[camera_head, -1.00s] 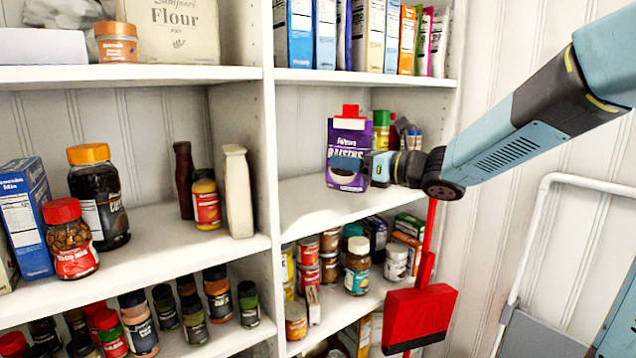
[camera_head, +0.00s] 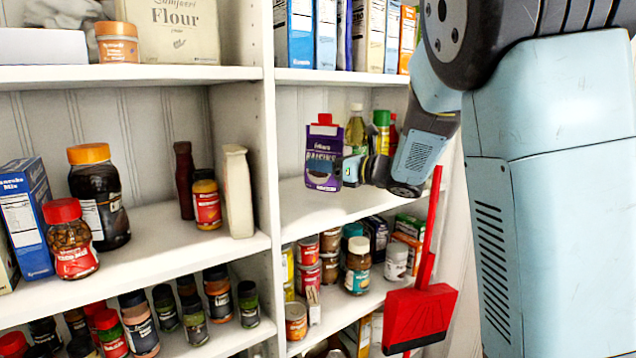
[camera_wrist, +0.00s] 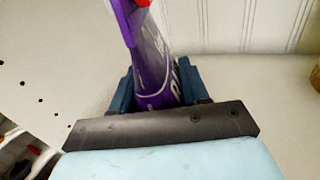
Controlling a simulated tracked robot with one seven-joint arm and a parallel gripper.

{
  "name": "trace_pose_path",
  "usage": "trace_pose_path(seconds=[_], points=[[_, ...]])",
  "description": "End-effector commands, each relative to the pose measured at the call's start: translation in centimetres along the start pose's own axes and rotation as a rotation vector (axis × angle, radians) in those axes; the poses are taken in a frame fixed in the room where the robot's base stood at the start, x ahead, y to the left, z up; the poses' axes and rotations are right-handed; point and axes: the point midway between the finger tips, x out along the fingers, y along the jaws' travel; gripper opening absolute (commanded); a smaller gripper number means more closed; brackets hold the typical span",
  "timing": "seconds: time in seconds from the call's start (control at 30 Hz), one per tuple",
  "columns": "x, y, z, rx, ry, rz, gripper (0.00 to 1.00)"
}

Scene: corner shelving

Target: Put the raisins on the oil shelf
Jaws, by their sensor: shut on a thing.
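The raisins, a purple carton with a red cap (camera_head: 323,156), stand upright at the right-hand middle shelf (camera_head: 312,207) in the head view. My gripper (camera_head: 352,171) comes from the right and is shut on the carton. In the wrist view the raisins (camera_wrist: 150,55) show as a purple pack between the two dark blue fingers (camera_wrist: 155,88). An oil-like bottle with yellowish contents (camera_head: 356,130) stands on the same shelf just behind and right of the carton. I cannot tell whether the carton's base touches the shelf.
A white upright divider (camera_head: 268,170) is left of the carton. Bare shelf lies in front. Jars fill the shelf below; a red dustpan (camera_head: 420,315) hangs at the right.

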Motion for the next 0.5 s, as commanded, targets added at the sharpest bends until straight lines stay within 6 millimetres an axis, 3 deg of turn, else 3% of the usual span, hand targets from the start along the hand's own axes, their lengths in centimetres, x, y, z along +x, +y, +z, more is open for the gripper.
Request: trace_pose_path(seconds=[0.27, 0.5], points=[[0.0, -0.1, -1.3, 0.000, -0.001, 0.001, 0.00], [0.0, -0.2, -3.7, 0.000, 0.003, -0.001, 0.00]])
